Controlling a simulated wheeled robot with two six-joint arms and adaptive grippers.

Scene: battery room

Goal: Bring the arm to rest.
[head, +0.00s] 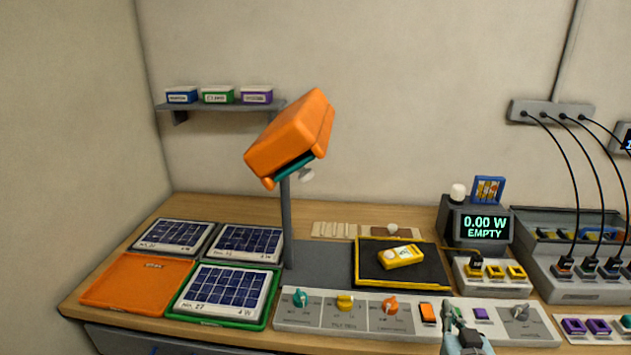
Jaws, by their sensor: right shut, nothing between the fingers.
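My right gripper (453,318) comes in from the bottom edge of the head view. It is shut and empty, in front of the long white control panel (372,321), close to the orange rocker switch (427,311) and the purple button (481,314). I cannot tell whether it touches the panel. The gripper and its arm hide a part of the panel's front. My left gripper is not in the view.
An orange lamp (292,138) stands on a grey post mid-bench. Solar panels (223,286) lie at left by an empty orange tray (135,283). A display (484,227) reads 0.00 W EMPTY. Black cables (567,190) hang at right.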

